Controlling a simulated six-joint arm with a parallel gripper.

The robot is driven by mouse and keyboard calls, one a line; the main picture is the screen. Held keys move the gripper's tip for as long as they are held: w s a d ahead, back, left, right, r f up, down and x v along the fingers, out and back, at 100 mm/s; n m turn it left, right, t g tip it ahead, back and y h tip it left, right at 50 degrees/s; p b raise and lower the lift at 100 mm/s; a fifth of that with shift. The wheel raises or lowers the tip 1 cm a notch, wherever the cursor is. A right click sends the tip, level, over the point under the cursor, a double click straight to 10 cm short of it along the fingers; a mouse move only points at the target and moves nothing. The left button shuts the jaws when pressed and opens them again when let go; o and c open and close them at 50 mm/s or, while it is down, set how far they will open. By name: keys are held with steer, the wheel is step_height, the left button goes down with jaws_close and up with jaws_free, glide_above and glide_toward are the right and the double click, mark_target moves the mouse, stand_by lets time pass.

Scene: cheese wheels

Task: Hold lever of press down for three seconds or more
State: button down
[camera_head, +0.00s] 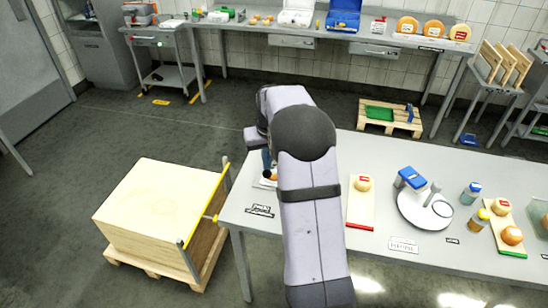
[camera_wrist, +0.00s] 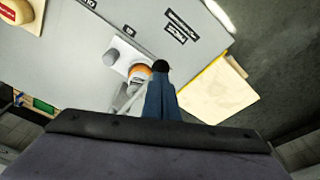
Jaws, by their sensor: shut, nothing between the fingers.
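The press (camera_wrist: 124,52) is at the left end of the long table, with a pale base and grey metal parts. In the head view my arm hides most of it; a bit of its base (camera_head: 263,183) shows. An orange-rimmed cheese wheel (camera_wrist: 138,71) sits at the press. A black ball knob (camera_wrist: 160,67), seemingly the lever's end, is right at the tips of my gripper (camera_wrist: 161,82). The blue fingers are shut and empty, pointing down at the knob; they also show in the head view (camera_head: 266,160). Whether they touch the knob, and how low the lever is, I cannot tell.
A wooden crate (camera_head: 155,195) with a yellow barrier bar (camera_head: 215,205) stands left of the table. To the right are a red-edged board (camera_head: 360,215) with a cheese, a round scale (camera_head: 425,210) and bottles. A black-and-white label (camera_head: 261,210) lies at the table's front left.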

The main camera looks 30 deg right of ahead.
mark_target(268, 172)
steer(key=shift+s+b+x, duration=0.2)
steer(key=shift+b+x, duration=0.4)
steer(key=shift+x, duration=0.45)
steer(key=shift+s+b+x, duration=0.25)
steer(key=shift+b+x, duration=0.35)
steer(key=shift+x, duration=0.45)
steer(key=shift+s+a+f, duration=0.2)
steer(key=shift+s+f, duration=0.05)
steer(key=shift+f, duration=0.25)
stand_by(0.5)
steer(key=shift+w+r+p, duration=0.1)
steer(key=shift+r+p, duration=0.1)
steer(key=shift+p, duration=0.75)
stand_by(3.9)
